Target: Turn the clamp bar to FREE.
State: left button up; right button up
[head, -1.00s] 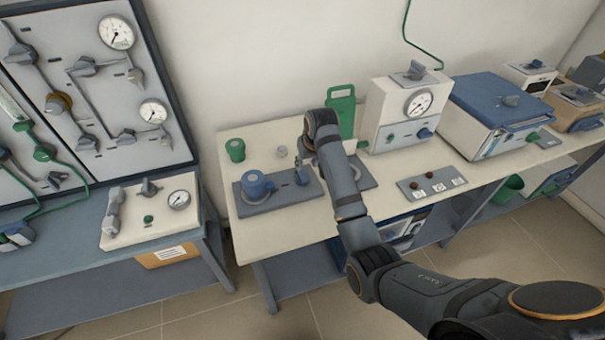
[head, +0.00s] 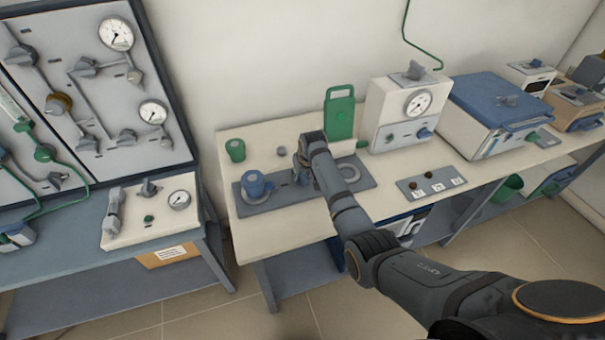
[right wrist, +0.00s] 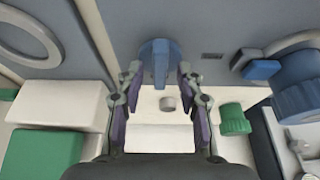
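The clamp bar (right wrist: 160,62) appears to be the blue bar on a round blue base, set on the grey plate (right wrist: 200,20) in the right wrist view. In the head view my right arm hides most of it. My right gripper (right wrist: 160,80) is open, one finger on each side of the bar, with a gap visible on both sides. In the head view my right gripper (head: 303,170) is low over the middle of the plate. The bar's pointer marking is too small to read. My left gripper is out of view.
A blue cup-shaped part (head: 255,187) sits on the plate's left end and a pale ring (head: 348,172) on its right end. A green pot (head: 235,150), a small grey knob (head: 281,152) and a green board (head: 340,115) stand behind. A gauge box (head: 395,125) is to the right.

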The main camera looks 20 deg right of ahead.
grip_shut()
